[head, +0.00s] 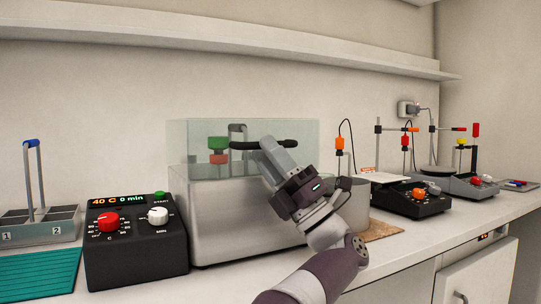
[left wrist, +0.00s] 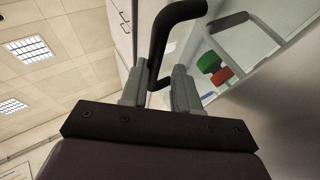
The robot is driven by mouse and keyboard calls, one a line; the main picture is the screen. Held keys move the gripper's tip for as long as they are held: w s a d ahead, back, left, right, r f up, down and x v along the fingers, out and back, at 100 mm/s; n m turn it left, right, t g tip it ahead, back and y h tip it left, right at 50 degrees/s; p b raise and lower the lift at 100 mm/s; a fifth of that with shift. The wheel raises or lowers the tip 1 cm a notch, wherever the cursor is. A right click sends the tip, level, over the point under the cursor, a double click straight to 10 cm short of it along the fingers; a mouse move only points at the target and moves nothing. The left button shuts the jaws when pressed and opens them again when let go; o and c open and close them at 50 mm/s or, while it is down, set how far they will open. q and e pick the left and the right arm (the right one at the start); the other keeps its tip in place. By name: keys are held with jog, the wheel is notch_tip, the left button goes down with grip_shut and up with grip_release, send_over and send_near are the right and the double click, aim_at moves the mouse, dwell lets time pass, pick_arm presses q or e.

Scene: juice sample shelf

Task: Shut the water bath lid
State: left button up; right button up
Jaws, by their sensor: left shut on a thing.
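The water bath (head: 240,220) is a grey box on the counter. Its clear lid (head: 300,132) shows above the grey body; I cannot tell how far open it is. A black bar handle (head: 242,141) runs across the lid's front. My left gripper (head: 270,146) is shut on this handle near its right part. In the left wrist view the black handle (left wrist: 158,40) passes between the fingers of the gripper (left wrist: 161,78). A green and a red piece (head: 218,144) show through the clear wall. My right gripper is not in view.
A black control box (head: 135,250) with red and white knobs stands left of the bath. A grey rack (head: 40,228) and a teal mat (head: 40,275) lie further left. A grey pot (head: 356,205) stands close to the right, behind my arm. Black stirrer-like devices (head: 412,200) stand further right.

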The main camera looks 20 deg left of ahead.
pick_arm(q)
jog(key=shift+f, duration=0.1)
jog(key=v, duration=0.7)
jog(key=shift+d, duration=0.2)
jog(key=shift+f, duration=0.1)
